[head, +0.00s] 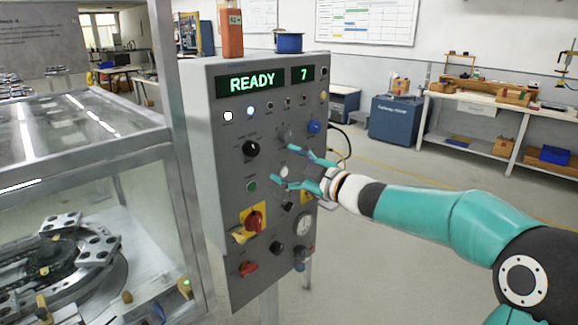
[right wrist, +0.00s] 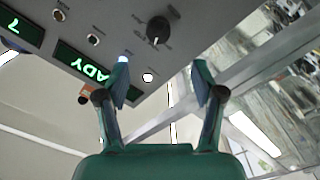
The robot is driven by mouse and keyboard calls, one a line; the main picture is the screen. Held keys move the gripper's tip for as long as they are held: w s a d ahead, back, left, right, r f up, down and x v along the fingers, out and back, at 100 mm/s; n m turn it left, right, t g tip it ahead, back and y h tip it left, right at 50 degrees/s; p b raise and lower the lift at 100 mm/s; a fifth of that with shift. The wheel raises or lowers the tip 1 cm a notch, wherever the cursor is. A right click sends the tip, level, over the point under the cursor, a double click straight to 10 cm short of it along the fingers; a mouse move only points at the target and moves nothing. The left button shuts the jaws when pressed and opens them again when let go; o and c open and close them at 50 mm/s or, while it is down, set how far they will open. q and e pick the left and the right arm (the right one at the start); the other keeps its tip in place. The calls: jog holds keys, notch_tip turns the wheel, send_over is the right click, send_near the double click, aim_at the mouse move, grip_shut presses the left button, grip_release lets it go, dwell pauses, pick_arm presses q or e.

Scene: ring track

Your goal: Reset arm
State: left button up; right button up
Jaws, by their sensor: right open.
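My right gripper (head: 283,166) is in front of the right part of a grey control panel (head: 225,180) in the head view. Its two teal fingers are spread apart with nothing between them. In the right wrist view the open gripper (right wrist: 162,75) points up toward the panel face, with a black knob (right wrist: 158,28) beyond the fingertips. The panel's green displays read READY (head: 252,82) and 7 (head: 303,74). The fingers and wrist hide part of the panel's right side. I cannot tell whether a fingertip touches the panel. My left gripper is not in view.
A glass-walled enclosure (head: 85,135) with a round metal track (head: 70,260) inside stands left of the panel. A workbench (head: 500,110) and a blue cabinet (head: 396,122) are behind.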

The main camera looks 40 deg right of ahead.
dwell(0.5)
jog(key=w+a+f+g+y, duration=0.25)
jog(key=a+f, duration=0.35)
jog(key=f, duration=0.3)
jog(key=w+a+f+g+y, duration=0.1)
jog(key=w+a+f, duration=0.3)
jog(key=a+f, duration=0.3)
jog(key=s+a+f+m+g, duration=0.2)
jog(key=a+f, duration=0.3)
jog(key=f, duration=0.4)
jog(key=s+a+f+m+g, duration=0.15)
jog(key=a+f, duration=0.25)
jog(key=f, duration=0.4)
jog(key=s+a+f+m+g, duration=0.2)
jog(key=s+a+f, duration=0.25)
jog(key=f, duration=0.25)
jog(key=s+a+f+m+g, duration=0.2)
jog(key=s+a+f, duration=0.1)
jog(key=s+f, duration=0.3)
jog(key=s+a+f+m+g, duration=0.1)
jog(key=s+f+m+g, duration=0.1)
jog(key=s, duration=0.6)
jog(key=s+a+f+m+g+h, duration=0.1)
jog(key=s+f+m+g, duration=0.1)
jog(key=s+f+g, duration=0.2)
jog(key=s+f, duration=0.3)
jog(key=s, duration=0.2)
jog(key=shift+s, duration=0.25)
jog(key=shift+m, duration=0.25)
